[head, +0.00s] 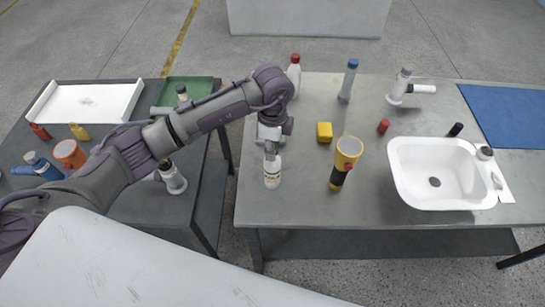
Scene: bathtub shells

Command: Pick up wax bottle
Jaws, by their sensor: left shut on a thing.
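A small white bottle (272,174) with a printed label is at the left front part of the right-hand grey table. Its label is too small to read, and I take it as the wax bottle. My left gripper (271,150) points down from above and is shut on the bottle's top. The bottle is upright. I cannot tell whether its base touches the table. The gripper hides its cap. My right gripper is not in view.
On the right-hand table (300,210) stand a yellow-and-black flashlight (346,160), a yellow block (324,132), a red-capped bottle (294,75), a blue-capped bottle (348,80) and a white basin (440,175). A left table holds a white tray (85,103).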

